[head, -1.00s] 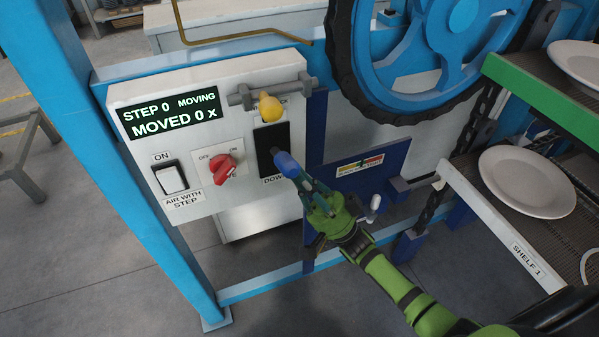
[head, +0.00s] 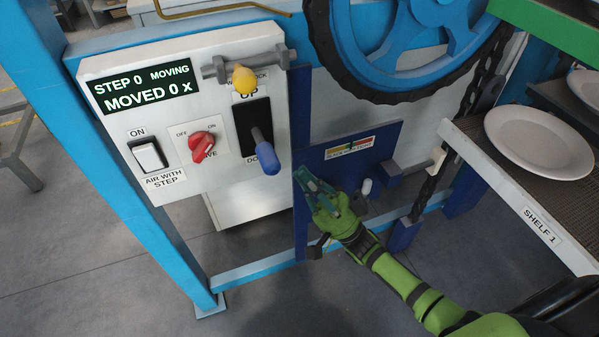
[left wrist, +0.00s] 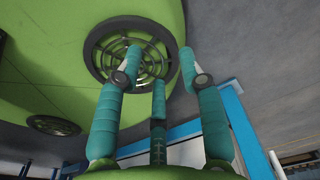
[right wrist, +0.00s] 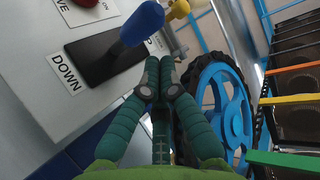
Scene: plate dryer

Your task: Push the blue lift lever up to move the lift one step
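The blue lift lever (head: 264,152) sticks out of the black slot between the UP and DOWN labels on the white control panel (head: 150,105). Its blue handle (right wrist: 143,23) shows beyond the fingertips in the right wrist view. My right gripper (head: 306,182) is below and right of the lever in the head view, apart from it. In the right wrist view its fingers (right wrist: 160,64) are together and empty. The display (head: 140,87) reads STEP 0 MOVING and MOVED 0 x. My left gripper (left wrist: 158,62) is open and empty, away from the panel.
A yellow knob (head: 243,80) on a grey bolt sits above the slot. A red rotary switch (head: 202,145) and a white rocker switch (head: 149,156) are left of it. A blue wheel (head: 415,45), a blue plate (head: 340,155) and Shelf 1 (head: 525,212) are to the right.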

